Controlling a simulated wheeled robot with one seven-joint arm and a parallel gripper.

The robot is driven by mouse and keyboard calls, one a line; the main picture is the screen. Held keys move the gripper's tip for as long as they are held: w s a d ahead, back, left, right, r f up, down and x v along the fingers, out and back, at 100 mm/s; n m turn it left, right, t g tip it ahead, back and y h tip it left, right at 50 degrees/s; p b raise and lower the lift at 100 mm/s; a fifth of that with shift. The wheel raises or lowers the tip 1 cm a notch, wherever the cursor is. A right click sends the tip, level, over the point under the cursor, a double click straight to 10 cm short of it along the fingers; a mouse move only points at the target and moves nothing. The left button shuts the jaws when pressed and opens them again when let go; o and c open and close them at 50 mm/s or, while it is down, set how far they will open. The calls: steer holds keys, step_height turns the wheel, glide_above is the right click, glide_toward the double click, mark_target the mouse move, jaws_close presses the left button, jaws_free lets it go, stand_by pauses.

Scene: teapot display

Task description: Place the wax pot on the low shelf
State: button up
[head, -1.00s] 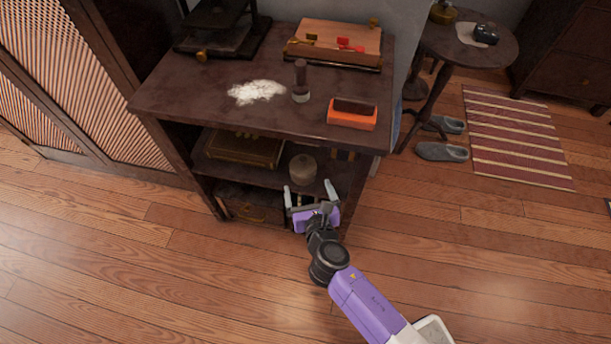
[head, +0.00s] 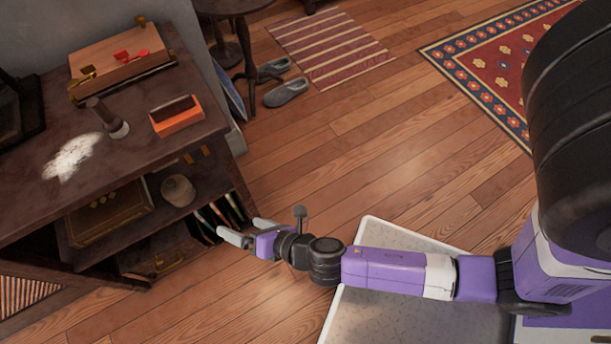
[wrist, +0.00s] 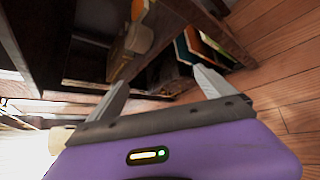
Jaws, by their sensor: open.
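The wax pot, seemingly the squat beige lidded pot (head: 178,191), stands upright on the shelf (head: 105,232) just under the desk top, near its right end. It also appears at the top of the wrist view (wrist: 138,40), partly cut by the frame edge and dark woodwork. My gripper (head: 241,228) is open and empty, outside the shelf unit near its lower right corner, apart from the pot. In the wrist view its two fingers (wrist: 160,78) are spread with nothing between them. A lower compartment lies below the pot's shelf.
A brown case (head: 108,211) sits left of the pot. Upright books (head: 222,213) stand below right of it, close to my fingers. The desk top (head: 145,155) above holds an orange box (head: 177,116) and a stamp (head: 115,127). Open wooden floor lies right of the unit.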

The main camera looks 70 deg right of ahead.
steer(key=s+r+m+y, duration=0.1)
steer(key=s+r+m, duration=0.9)
steer(key=s+m, duration=0.35)
steer(key=s+d+r+m+t, duration=0.1)
steer(key=s+r+m, duration=0.2)
steer(key=r+m, duration=0.3)
steer(key=s+d+r+m+t, duration=0.1)
steer(key=s+r+m, duration=0.2)
steer(key=r+m, duration=0.2)
step_height(320, 180, up, 2)
steer(key=shift+d+r+m+t, duration=0.2)
steer(key=shift+d+m+t, duration=0.05)
steer(key=shift+m+t, duration=0.1)
steer(key=shift+r, duration=0.1)
step_height(320, 180, up, 15)
steer(key=p, duration=1.5)
